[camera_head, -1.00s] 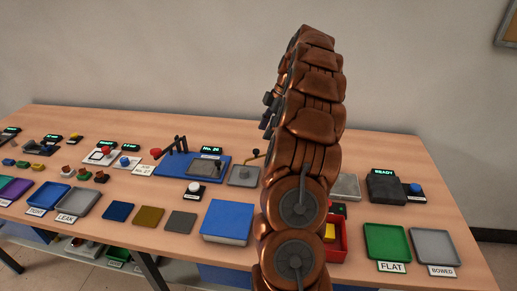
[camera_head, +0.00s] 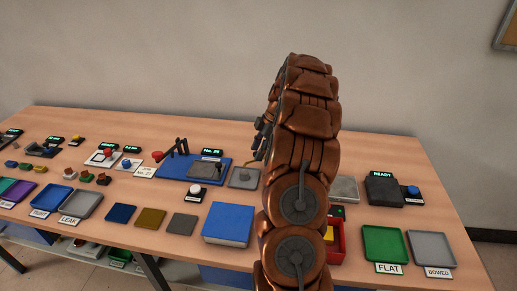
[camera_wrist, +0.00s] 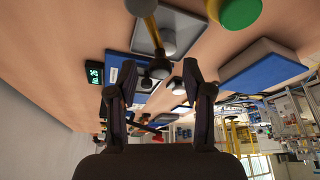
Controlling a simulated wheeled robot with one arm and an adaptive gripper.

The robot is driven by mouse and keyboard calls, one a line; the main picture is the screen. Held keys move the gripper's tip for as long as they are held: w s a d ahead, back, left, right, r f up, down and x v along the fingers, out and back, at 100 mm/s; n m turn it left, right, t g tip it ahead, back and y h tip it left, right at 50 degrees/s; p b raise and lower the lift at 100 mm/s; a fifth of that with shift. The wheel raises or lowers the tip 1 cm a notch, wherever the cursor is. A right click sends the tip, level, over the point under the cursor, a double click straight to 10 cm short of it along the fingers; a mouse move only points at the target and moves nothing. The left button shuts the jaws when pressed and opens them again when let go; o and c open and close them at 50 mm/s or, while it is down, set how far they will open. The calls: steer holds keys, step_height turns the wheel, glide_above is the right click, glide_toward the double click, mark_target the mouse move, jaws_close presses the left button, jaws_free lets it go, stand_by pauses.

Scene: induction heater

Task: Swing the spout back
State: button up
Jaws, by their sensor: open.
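A small grey plate (camera_head: 242,182) on the table, just left of my arm, carries a thin rod that my gripper and arm partly cover; this looks like the spout unit. In the wrist view the plate (camera_wrist: 170,27) lies ahead of the fingers, with a brownish rod, likely the spout (camera_wrist: 153,32), and a dark round knob (camera_wrist: 160,69) over it. My gripper (camera_wrist: 158,92) is open, its two dark fingers apart with the knob beyond their tips. Nothing shows between the fingers as held. In the head view my gripper (camera_head: 261,136) is small, just above the plate.
A blue board (camera_head: 170,166) with a lever stands left of the plate. A blue block (camera_head: 228,224) lies in front. A red bin (camera_head: 337,247), a green tray (camera_head: 384,246) and a grey tray (camera_head: 432,250) are to the right. The wall is behind.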

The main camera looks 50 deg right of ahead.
steer(key=shift+c, duration=0.3)
jaws_close()
stand_by(0.4)
